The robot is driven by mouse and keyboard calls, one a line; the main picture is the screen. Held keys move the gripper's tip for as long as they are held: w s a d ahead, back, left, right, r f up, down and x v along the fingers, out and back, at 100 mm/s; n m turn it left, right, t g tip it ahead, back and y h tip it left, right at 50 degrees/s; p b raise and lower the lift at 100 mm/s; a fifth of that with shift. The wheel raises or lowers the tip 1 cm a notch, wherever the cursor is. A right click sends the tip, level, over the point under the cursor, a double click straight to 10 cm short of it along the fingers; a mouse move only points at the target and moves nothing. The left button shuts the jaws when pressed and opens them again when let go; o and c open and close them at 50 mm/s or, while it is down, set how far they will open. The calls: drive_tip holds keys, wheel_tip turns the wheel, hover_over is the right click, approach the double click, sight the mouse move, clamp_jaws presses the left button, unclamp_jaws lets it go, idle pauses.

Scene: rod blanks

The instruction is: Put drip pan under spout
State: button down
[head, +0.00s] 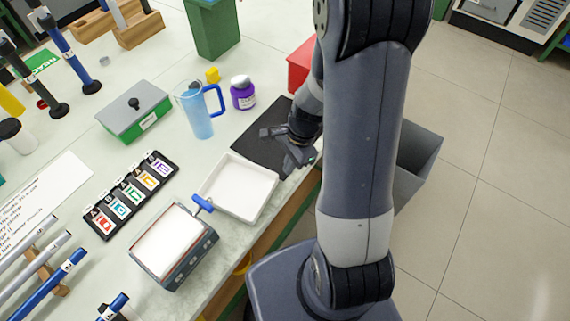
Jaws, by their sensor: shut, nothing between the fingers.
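The drip pan, a shallow white square tray (238,187), lies flat near the table's front edge. A dispenser-like box (172,246) with a pale top stands to its lower left. A blue tap handle (203,203) sticks out from this box toward the pan's left corner. The spout opening is hidden below the handle, and I cannot tell whether the pan's edge reaches under it. My gripper (287,152) is shut and empty, above the dark mat by the pan's upper right corner. I cannot tell whether it touches the pan.
A dark mat (262,130) lies behind the pan. A blue pitcher (197,112), a purple jar (243,94) and a grey lidded box (135,110) stand further back. A black strip of lettered slots (130,193) lies left. A grey bin (415,160) stands right of the table.

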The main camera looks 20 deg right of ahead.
sight(269, 183)
drive_tip(key=shift+s+a, duration=0.1)
drive_tip(key=shift+a, duration=0.5)
drive_tip(key=shift+a, duration=0.1)
drive_tip(key=shift+s+a, duration=0.25)
drive_tip(key=shift+a, duration=0.75)
drive_tip(key=shift+s+a, duration=0.2)
drive_tip(key=shift+a, duration=0.8)
drive_tip(key=shift+d, duration=0.15)
